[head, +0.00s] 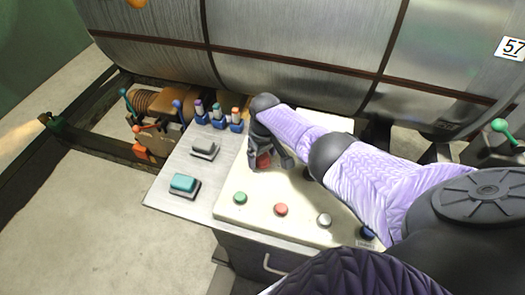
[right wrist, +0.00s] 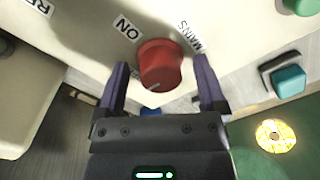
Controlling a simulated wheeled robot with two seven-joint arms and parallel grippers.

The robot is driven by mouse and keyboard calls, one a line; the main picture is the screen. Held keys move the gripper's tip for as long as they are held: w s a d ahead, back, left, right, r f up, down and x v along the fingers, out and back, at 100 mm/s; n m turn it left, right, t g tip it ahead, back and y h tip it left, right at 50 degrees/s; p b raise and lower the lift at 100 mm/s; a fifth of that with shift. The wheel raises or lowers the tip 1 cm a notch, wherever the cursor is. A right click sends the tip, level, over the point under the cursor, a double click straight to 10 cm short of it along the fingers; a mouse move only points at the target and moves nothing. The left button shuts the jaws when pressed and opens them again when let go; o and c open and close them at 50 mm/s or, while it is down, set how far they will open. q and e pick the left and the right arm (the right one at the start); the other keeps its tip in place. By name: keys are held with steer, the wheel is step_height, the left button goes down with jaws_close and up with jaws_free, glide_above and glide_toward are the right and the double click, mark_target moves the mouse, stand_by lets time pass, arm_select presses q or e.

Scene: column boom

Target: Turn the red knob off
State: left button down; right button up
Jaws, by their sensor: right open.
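The red knob (right wrist: 160,66) sits on the cream panel, between the words "ON" and "MAINS" in the right wrist view. A light pointer line shows on its near edge. In the head view the red knob (head: 264,160) is partly hidden by my right gripper (head: 270,164). In the right wrist view my right gripper (right wrist: 165,88) is open, with one dark finger on each side of the knob. A gap shows between each finger and the knob. My left gripper is not in view.
The cream panel (head: 250,211) carries a green button (head: 240,198), a red button (head: 281,209) and a white button (head: 324,219). A grey plate (head: 170,173) to its left holds a teal switch (head: 184,183) and several small levers.

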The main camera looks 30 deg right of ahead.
mark_target(264, 155)
steer(key=r+p, duration=0.5)
steer(key=r, duration=0.4)
steer(key=shift+d+r, duration=0.2)
steer(key=shift+r, duration=0.3)
steer(key=shift+f, duration=0.1)
